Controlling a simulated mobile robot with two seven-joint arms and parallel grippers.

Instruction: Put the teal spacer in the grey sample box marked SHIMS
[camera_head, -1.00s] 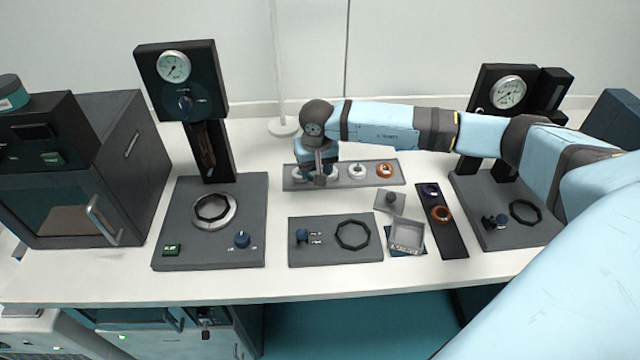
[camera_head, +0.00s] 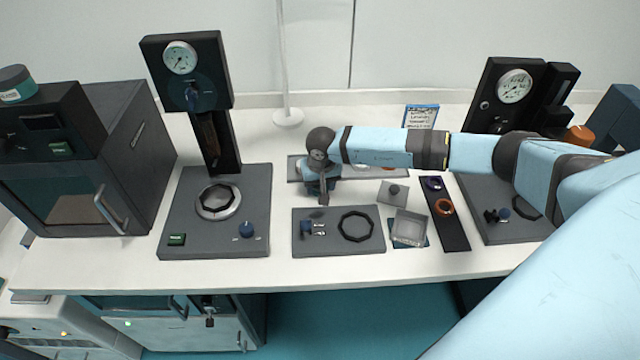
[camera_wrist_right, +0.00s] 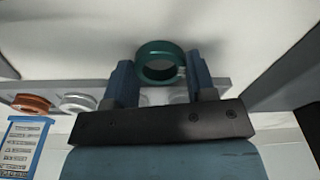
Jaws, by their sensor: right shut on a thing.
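My right gripper (camera_head: 322,196) is shut on the teal spacer (camera_wrist_right: 160,62), a ring that shows between the two fingers in the right wrist view. In the head view the spacer cannot be made out. The gripper is over the front left part of the long grey tray (camera_head: 293,168), left of the sample box. The grey sample box (camera_head: 410,229) is open and looks empty, on a teal mat right of the middle plate. Its marking is not readable now. My left gripper is not in view.
A grey lid with a knob (camera_head: 393,193) lies just behind the box. A dark strip (camera_head: 456,235) with a purple and an orange ring is to its right. A plate with a black ring (camera_head: 338,250) is to its left. The tray holds a copper ring (camera_wrist_right: 32,103) and a white ring (camera_wrist_right: 78,102).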

